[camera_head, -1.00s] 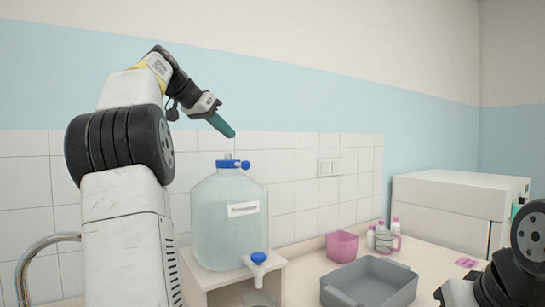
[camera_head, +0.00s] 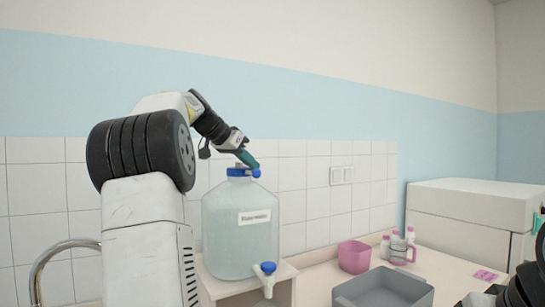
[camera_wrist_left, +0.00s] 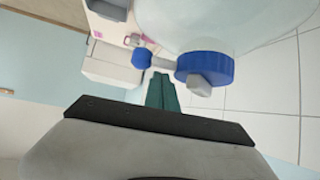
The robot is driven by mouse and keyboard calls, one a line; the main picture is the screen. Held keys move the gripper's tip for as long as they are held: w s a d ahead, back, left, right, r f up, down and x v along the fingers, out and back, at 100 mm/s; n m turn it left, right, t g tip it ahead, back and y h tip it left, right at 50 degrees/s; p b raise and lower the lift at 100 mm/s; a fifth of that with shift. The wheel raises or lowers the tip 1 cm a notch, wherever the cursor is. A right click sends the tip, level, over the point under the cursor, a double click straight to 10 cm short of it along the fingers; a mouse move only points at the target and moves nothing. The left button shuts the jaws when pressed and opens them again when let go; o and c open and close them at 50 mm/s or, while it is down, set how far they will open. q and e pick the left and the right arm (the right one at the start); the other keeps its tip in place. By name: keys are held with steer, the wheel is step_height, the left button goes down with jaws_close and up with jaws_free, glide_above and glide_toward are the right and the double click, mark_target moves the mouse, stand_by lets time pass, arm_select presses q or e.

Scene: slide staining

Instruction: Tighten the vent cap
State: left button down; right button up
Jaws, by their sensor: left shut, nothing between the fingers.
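A large clear carboy (camera_head: 241,232) of pale liquid stands on a small shelf, with a white label on its front. Its blue lid (camera_head: 236,172) is on top, and a small blue vent cap (camera_head: 256,173) sticks out sideways to the right. The left wrist view shows the lid (camera_wrist_left: 205,68) and the vent cap (camera_wrist_left: 142,59) at the end of a pale stub. My left gripper (camera_head: 254,165) is shut and empty, its teal fingers close above the vent cap. In the left wrist view the fingertips (camera_wrist_left: 161,78) are beside the stub; I cannot tell whether they touch.
A blue-handled spigot (camera_head: 267,272) is low on the carboy. A grey tray (camera_head: 384,289), a pink container (camera_head: 354,256) and several bottles (camera_head: 399,246) stand on the counter to the right. A white machine (camera_head: 470,216) is farther right. A curved faucet (camera_head: 62,247) is at left.

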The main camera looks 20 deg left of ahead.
arm_select(q)
steer(key=shift+s+a+f, duration=0.15)
steer(key=shift+s, duration=0.1)
